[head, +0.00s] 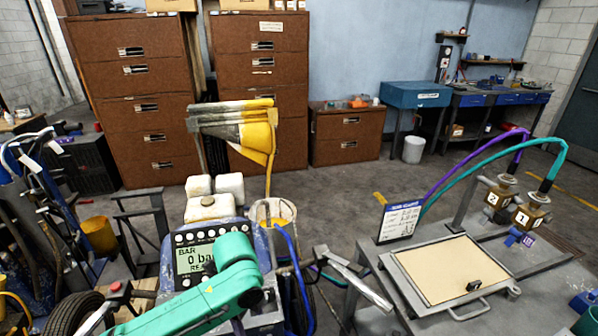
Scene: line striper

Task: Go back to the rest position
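The line striper (258,252) stands in front of me at the lower middle, with a blue body. Its display (195,257) reads 0 bar. A black grip with a red button (115,287) is at its left. My teal arm (190,300) comes in from the lower left and crosses in front of the machine, below the display. It covers part of the machine's front. I cannot make out gripper fingers at its end. My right arm and gripper do not show. A pale grey bar (357,283) juts out at the machine's right; I cannot tell what it belongs to.
A grey bench (455,322) at the right carries a framed tray (437,268), a sign (401,221) and valves marked 2 (500,196) and 1 (530,213) with hoses. Brown cabinets (130,90) stand behind. Wheeled equipment (40,200) crowds the left. Floor (345,195) is open mid-room.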

